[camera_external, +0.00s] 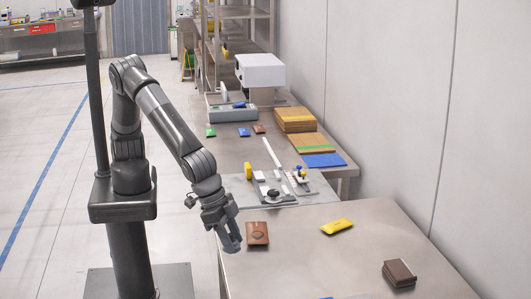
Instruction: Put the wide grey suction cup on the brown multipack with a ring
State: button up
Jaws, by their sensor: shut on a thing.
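My gripper (229,236) hangs over the left edge of the near metal table, pointing down. It is shut on a grey piece at its fingertips that looks like the wide grey suction cup; its outline merges with the fingers. A brown pack with a round ring mark (257,233) lies flat on the table, just right of my gripper and apart from it. Another brown pack (399,273), thicker and with a pale top, lies at the right of the table.
A yellow pack (337,226) lies between the brown packs. Behind is a grey board (284,196) with small tools and a dark round part. Farther back are cardboard stacks (295,119), a blue sheet (323,160) and a white machine (260,70). The near table's middle is clear.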

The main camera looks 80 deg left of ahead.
jog(key=shift+s+r, duration=0.3)
jog(key=shift+s, duration=0.1)
jog(key=a+r+n, duration=0.1)
jog(key=a+r, duration=0.2)
jog(key=a, duration=1.5)
send_over(262, 228)
jog(key=s, duration=0.2)
jog(key=f, duration=0.6)
jog(key=shift+w+a+f, duration=0.15)
jog(key=shift+w+f, duration=0.1)
jog(key=shift+f, duration=2.05)
jog(key=shift+f, duration=0.15)
jog(key=o, duration=0.9)
jog(key=shift+o, duration=0.2)
